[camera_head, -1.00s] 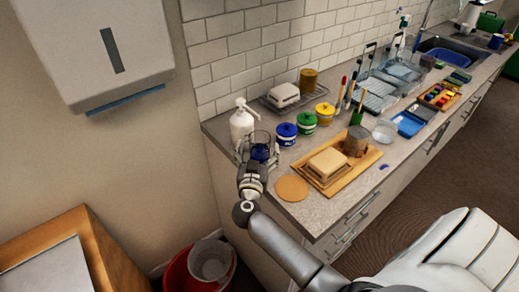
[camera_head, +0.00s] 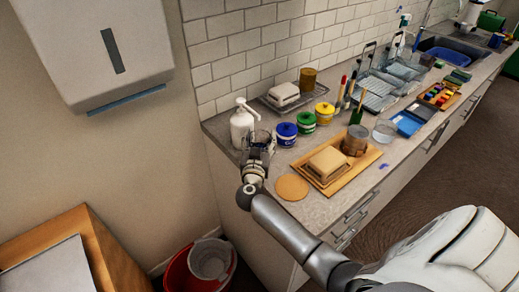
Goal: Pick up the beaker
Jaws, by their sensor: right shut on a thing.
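The beaker (camera_head: 260,137) is a clear glass vessel at the near-left end of the grey counter, just right of a white pump bottle. My right gripper (camera_head: 257,146) is shut on it; the fingers and wrist cover much of its lower part. Whether its base touches the counter cannot be told. My left gripper is not in view.
Blue (camera_head: 286,132), green (camera_head: 306,122) and yellow (camera_head: 324,113) lidded pots stand right of the beaker. The white pump bottle (camera_head: 241,127) is close on its left. A wooden board (camera_head: 333,187) and a round cork mat (camera_head: 292,188) lie nearer the counter edge.

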